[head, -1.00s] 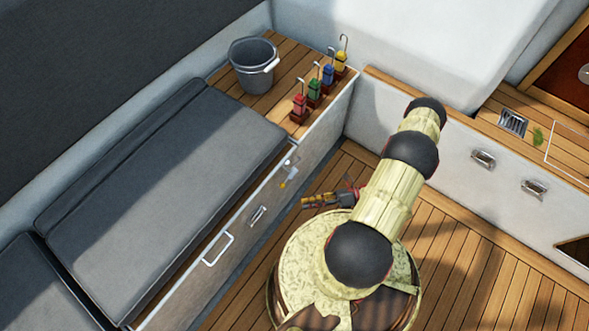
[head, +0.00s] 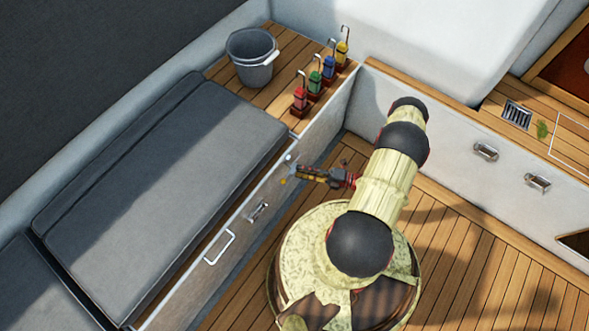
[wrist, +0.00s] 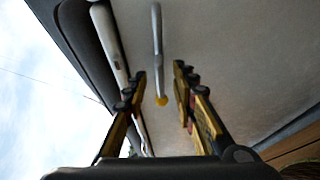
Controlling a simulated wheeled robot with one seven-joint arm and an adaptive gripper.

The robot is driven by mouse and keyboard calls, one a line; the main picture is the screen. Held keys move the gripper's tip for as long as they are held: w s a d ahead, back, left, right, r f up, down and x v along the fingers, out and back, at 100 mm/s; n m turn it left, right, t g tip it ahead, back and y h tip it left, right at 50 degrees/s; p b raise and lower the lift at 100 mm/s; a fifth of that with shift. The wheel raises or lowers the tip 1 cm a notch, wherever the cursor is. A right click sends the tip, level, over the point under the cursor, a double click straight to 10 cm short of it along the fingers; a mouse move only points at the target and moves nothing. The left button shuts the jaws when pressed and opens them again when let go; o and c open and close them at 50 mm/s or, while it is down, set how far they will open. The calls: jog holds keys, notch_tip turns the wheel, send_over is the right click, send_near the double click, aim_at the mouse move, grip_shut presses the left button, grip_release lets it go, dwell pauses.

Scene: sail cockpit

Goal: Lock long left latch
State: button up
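A long silver latch with a yellow tip (wrist: 157,50) is on the pale bench front in the wrist view. It points down in the picture, with its tip between my fingers. In the head view the latch (head: 289,160) is at the far end of the bench front, partly hidden by my gripper (head: 297,174). My gripper is open in the wrist view (wrist: 156,94), one finger on each side of the latch tip. No clear contact shows.
Nearer along the bench front are a small metal latch (head: 258,212) and a white handle (head: 219,247). Grey cushions (head: 180,175) cover the bench. A bucket (head: 251,59) and several coloured hooked items (head: 315,83) stand above. Two metal latches (head: 486,152) are on the right wall.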

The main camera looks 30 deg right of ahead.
aim_at(294, 169)
jog(key=shift+b+x, duration=0.3)
jog(key=shift+x, duration=1.55)
jog(key=shift+c, duration=0.2)
grip_shut()
